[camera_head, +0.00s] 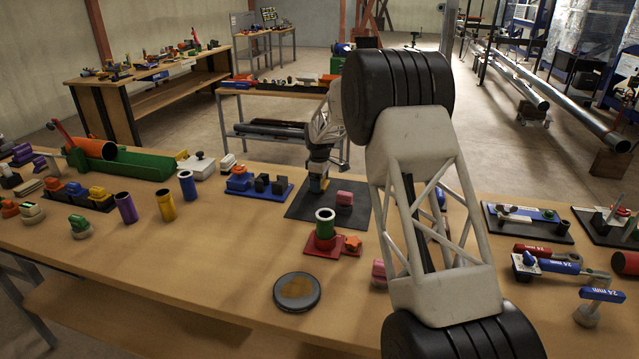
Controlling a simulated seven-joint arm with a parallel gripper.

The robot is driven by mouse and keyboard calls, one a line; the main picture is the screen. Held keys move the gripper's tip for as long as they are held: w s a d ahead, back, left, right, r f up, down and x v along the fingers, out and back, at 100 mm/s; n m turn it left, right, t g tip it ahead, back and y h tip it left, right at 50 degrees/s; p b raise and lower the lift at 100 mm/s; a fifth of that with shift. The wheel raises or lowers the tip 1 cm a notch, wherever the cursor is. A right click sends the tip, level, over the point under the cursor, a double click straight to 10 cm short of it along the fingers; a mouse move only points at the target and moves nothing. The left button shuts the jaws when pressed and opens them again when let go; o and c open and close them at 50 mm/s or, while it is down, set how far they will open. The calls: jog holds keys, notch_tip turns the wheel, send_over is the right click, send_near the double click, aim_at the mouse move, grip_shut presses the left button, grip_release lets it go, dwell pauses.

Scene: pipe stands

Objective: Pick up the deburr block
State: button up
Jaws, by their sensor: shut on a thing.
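My gripper (319,172) points down over the left part of a dark mat (300,209) in the middle of the table. It is shut on a small tan block (318,185) with some blue near it; the fingers and the block are small, and the contact is partly hidden. I cannot tell whether the block touches the mat or is just above it. A pink-topped dark block (345,199) stands on the mat just right of my gripper. No readable label shows which one is the deburr block.
A blue tray with dark blocks (258,185) lies left of the mat. Bare wood lies at the front left.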

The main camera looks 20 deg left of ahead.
notch_tip(320, 180, up, 10)
jog(key=shift+f, duration=0.1)
dwell(0.4)
dwell(0.5)
jog(key=o, duration=0.4)
jog(key=c, duration=0.5)
jog(key=shift+s, duration=0.15)
